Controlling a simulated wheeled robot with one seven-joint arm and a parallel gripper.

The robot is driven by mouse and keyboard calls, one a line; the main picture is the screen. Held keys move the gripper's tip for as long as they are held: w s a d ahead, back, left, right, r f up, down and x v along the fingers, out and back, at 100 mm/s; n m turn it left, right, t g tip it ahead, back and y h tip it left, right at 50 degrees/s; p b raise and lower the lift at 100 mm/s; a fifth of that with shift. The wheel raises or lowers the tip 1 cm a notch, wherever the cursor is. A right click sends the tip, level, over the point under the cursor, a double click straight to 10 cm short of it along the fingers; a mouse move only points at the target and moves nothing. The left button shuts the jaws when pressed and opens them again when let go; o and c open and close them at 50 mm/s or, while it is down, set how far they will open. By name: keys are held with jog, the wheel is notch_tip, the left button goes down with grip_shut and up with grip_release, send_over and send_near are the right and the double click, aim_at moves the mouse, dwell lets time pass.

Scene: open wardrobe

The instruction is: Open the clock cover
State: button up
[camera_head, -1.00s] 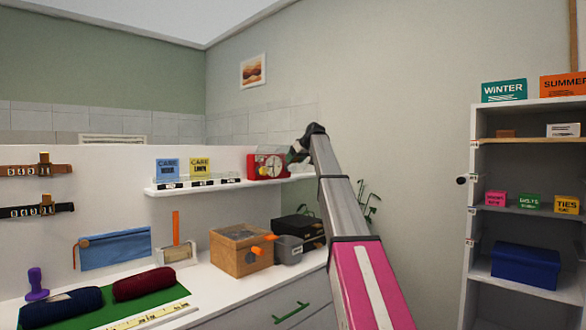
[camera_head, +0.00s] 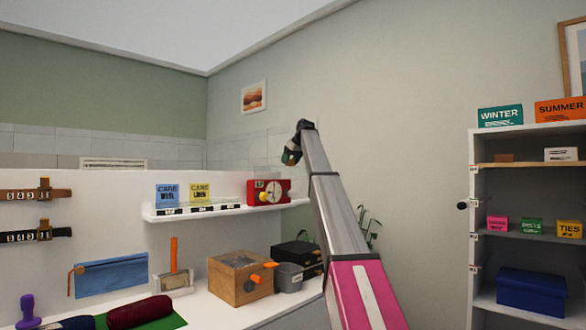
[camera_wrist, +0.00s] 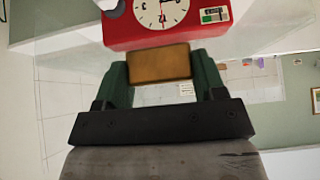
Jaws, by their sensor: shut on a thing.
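The red clock (camera_head: 268,192), with a round pale dial, sits at the right end of the wall shelf. A clear cover (camera_head: 268,173) shows faintly as a raised panel above it. In the wrist view, the clock (camera_wrist: 195,33) is upside down at the top, and the see-through cover (camera_wrist: 75,75) spreads around and below it. My gripper (camera_wrist: 158,68) is shut on an orange-brown tab (camera_wrist: 158,62) at the cover's edge, between its green fingers. In the head view, my gripper (camera_head: 290,154) is above and right of the clock; its fingertips are too small to make out.
The white shelf (camera_head: 225,211) also bears blue and yellow care cards (camera_head: 183,194). Below are a wooden box (camera_head: 238,279) and a grey bin (camera_head: 289,277) on the counter. An open wardrobe (camera_head: 475,220) stands right.

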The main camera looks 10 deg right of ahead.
jog(key=shift+w+a+r, duration=0.4)
jog(key=shift+w+r, duration=0.15)
jog(key=shift+w+a+r, duration=0.35)
jog(key=shift+w+r, duration=0.15)
jog(key=shift+r, duration=0.05)
jog(key=o, duration=1.3)
jog(key=shift+a, duration=0.1)
jog(key=v, duration=1)
jog(key=shift+s+r, duration=0.2)
jog(key=shift+r, duration=0.05)
jog(key=shift+d, duration=0.25)
